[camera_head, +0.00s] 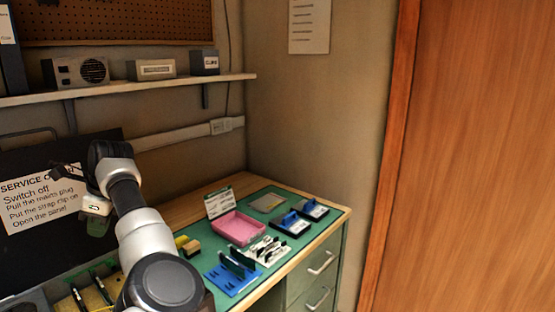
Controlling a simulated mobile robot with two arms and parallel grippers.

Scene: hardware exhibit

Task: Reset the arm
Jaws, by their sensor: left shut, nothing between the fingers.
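My left arm rises from the bottom left of the head view. My left gripper (62,172) is raised in front of the dark panel with the service sign (40,200). Its dark fingers point left, are shut and hold nothing. The gripper is above and left of the workbench items and apart from them. It covers part of the sign. My right gripper is not in view.
The green-topped bench (318,228) bears a pink tray (238,228), a blue rack (232,280), a white rack (266,252) and blue-handled items (290,222). A shelf (130,88) runs above. A wooden door (480,150) stands right.

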